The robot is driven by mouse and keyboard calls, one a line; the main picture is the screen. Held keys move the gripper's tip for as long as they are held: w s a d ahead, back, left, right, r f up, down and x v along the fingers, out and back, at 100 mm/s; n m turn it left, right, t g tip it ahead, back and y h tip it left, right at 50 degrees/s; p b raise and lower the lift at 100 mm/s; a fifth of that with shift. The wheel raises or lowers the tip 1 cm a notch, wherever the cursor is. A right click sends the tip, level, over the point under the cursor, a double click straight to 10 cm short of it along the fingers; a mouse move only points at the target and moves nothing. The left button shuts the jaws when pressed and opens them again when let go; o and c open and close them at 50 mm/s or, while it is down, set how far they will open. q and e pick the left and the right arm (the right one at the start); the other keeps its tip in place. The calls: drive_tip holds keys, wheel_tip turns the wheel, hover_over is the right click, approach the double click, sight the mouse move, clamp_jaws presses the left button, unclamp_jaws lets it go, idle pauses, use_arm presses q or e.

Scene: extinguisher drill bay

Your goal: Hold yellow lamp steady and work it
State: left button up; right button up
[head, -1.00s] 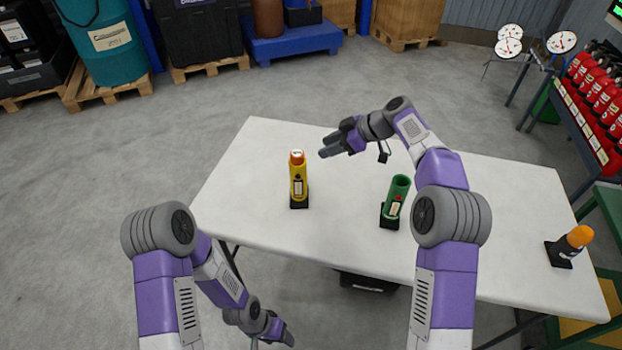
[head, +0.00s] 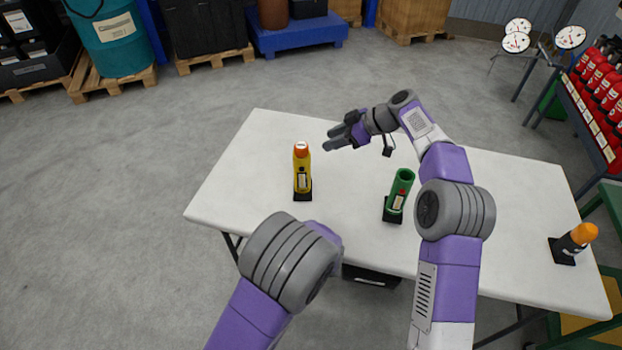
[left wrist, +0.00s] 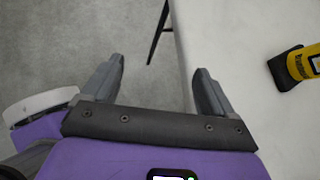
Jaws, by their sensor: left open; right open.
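The yellow lamp (head: 302,172) stands upright on a black base on the white table, with an orange top. In the left wrist view the lamp (left wrist: 306,64) shows partly at the right edge, apart from my left gripper. My left gripper (left wrist: 158,82) is open and empty, over the table's edge and the floor beside it. In the head view its fingers are hidden; only my left arm shows. My right gripper (head: 331,138) is open and empty above the table, right of and beyond the lamp, not touching it.
A green tube-shaped lamp (head: 400,190) stands on the white table (head: 480,215), right of the yellow lamp. A black lamp with an orange top (head: 575,242) is at the table's right end. Red extinguishers (head: 600,85) stand on a rack at right. The table's left part is clear.

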sight(305, 173)
use_arm(q)
drive_tip(key=w+d+r+m+t, duration=0.1)
drive_tip(key=w, duration=0.2)
drive_tip(key=w+d+r+m+t, duration=0.1)
drive_tip(key=w+d, duration=0.1)
drive_tip(key=w, duration=0.1)
drive_tip(key=w+d+m+t+h, duration=0.1)
drive_tip(key=w, duration=0.2)
drive_tip(key=shift+d+r, duration=0.15)
drive_tip(key=shift+r, duration=0.25)
drive_tip(key=w+d+r+m+t, duration=0.1)
drive_tip(key=w+r, duration=0.1)
drive_tip(key=w, duration=0.1)
drive_tip(key=w+d+r+m+t+h, duration=0.1)
drive_tip(key=w+d+r, duration=0.1)
drive_tip(key=w, duration=0.1)
drive_tip(key=w+d+r+m+t, duration=0.2)
drive_tip(key=w, duration=0.1)
drive_tip(key=shift+h, duration=0.4)
drive_tip(key=shift+w, duration=0.35)
drive_tip(key=x, duration=0.6)
drive_tip(key=shift+w+a+f, duration=0.1)
drive_tip(key=shift+w, duration=0.25)
drive_tip(key=c, duration=1.5)
